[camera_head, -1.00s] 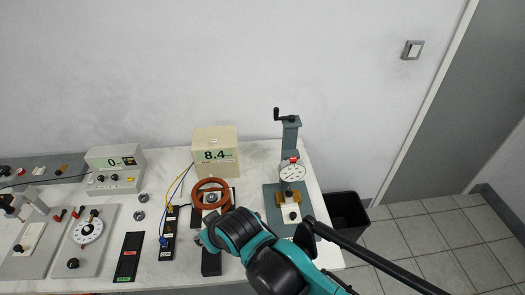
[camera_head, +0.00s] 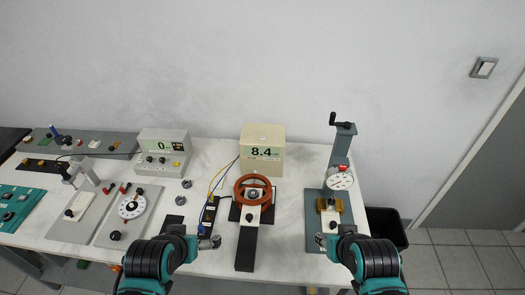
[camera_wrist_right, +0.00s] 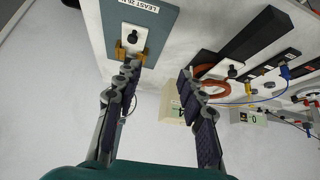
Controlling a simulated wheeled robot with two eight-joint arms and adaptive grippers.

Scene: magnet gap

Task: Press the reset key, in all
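No key with a readable reset label shows. A beige box (camera_head: 262,148) reads 8.4 at the back. A grey meter (camera_head: 164,152) left of it reads 0, with knobs and a small yellow-green patch on its front. A grey stand (camera_head: 345,145) with a crank and round dial (camera_head: 340,181) has a small red part above the dial. My left gripper (camera_head: 210,242) is low beside the wired black strip; its fingers are too small to judge. My right gripper (camera_head: 322,240) is at the stand's front; the right wrist view (camera_wrist_right: 157,95) shows its fingers apart and empty.
A red-brown ring (camera_head: 253,189) stands on a dark base before the beige box, with a long black bar toward the front. Grey panels with a dial (camera_head: 132,205) lie left. A black bin (camera_head: 386,226) stands right of the bench.

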